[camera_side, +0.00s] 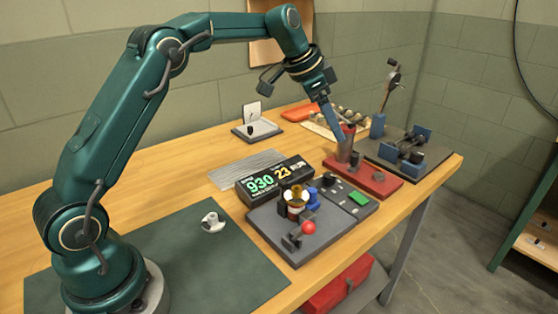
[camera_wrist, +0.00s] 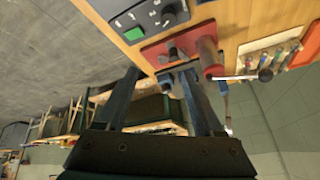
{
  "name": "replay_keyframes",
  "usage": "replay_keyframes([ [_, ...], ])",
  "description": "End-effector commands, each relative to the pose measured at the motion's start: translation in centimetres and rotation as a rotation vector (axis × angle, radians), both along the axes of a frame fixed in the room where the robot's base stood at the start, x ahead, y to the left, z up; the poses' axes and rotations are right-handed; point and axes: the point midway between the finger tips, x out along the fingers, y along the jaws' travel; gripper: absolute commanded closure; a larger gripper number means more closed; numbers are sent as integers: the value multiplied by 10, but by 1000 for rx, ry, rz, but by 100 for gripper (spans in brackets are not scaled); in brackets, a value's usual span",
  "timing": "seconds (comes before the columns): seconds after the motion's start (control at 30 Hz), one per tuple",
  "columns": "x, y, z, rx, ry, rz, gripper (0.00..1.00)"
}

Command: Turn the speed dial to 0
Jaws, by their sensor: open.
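A grey control box (camera_side: 358,207) with a green button and dark knobs stands at the table's front, right of the display. Its black knob (camera_side: 329,179), which may be the speed dial, also shows in the wrist view (camera_wrist: 168,15); I cannot read its setting. The lit display (camera_side: 275,180) reads 930 and 23. My gripper (camera_side: 335,122) is above the red base (camera_side: 375,183), to the right of and higher than the control box. Its two fingers (camera_wrist: 161,74) are spread in the wrist view, with nothing held between them.
A joystick panel (camera_side: 300,245) with a red ball is left of the control box. A red-and-grey upright cylinder (camera_wrist: 208,58) stands on the red base near my fingers. A dark plate with blue blocks (camera_side: 408,150) lies farther right. The green mat (camera_side: 200,265) is mostly clear.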

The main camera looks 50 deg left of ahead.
Motion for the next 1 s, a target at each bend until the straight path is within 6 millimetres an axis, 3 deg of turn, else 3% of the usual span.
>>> replay_keyframes([
  [0.1, 13, 13, -40, -20, 51, 18, 31],
  [0.3, 13, 24, -87, -43, 132, 45, 31],
  [0.7, 23, 19, -129, -49, 151, 51, 31],
  [1.0, 28, 17, -142, -48, 148, 51, 31],
])
